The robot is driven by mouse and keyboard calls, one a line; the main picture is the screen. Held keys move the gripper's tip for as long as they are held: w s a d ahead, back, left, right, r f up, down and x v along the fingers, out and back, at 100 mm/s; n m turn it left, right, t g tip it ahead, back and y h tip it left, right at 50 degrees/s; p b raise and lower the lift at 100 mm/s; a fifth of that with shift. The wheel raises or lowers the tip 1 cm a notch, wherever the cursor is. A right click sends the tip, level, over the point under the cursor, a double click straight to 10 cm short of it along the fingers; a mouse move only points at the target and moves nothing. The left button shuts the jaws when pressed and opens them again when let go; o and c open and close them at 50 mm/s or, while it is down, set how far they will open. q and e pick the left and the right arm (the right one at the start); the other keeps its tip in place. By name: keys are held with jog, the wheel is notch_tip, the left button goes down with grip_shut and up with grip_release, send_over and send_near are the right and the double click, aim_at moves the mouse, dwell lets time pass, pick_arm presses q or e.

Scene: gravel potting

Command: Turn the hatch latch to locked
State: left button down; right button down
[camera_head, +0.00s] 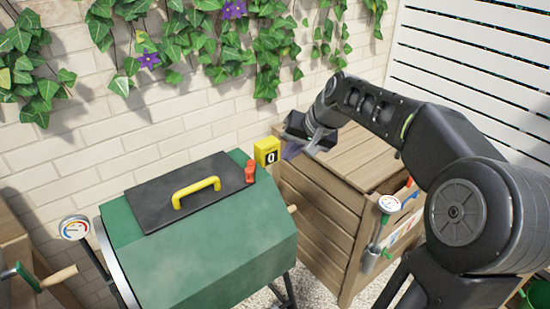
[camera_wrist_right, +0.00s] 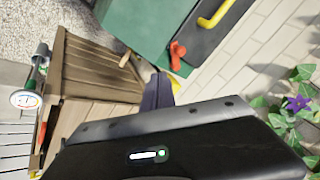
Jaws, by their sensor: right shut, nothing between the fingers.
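The dark hatch (camera_head: 180,205) with a yellow handle (camera_head: 197,191) lies on top of the green drum (camera_head: 215,265). The red latch (camera_head: 250,172) sits at the hatch's right end, apart from my gripper. The latch also shows in the right wrist view (camera_wrist_right: 177,54), beyond the fingertips. My left gripper is not in view.
A yellow block marked 0 (camera_head: 267,151) stands between the latch and my right gripper. A slatted wooden box (camera_head: 320,222) is at the right of the drum. A dial gauge (camera_head: 75,228) stands at left. A brick wall (camera_head: 60,150) runs behind.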

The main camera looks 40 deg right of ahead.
aim_at(250, 169)
jog(key=w+a+f+p, duration=0.1)
jog(key=w+f, duration=0.1)
jog(key=w+a+f+p, duration=0.1)
jog(key=w+f, duration=0.2)
jog(key=w+a+f+p, duration=0.1)
jog(key=w+f, duration=0.2)
jog(key=shift+w+f, duration=0.15)
jog(key=shift+f, duration=0.1)
dwell(0.4)
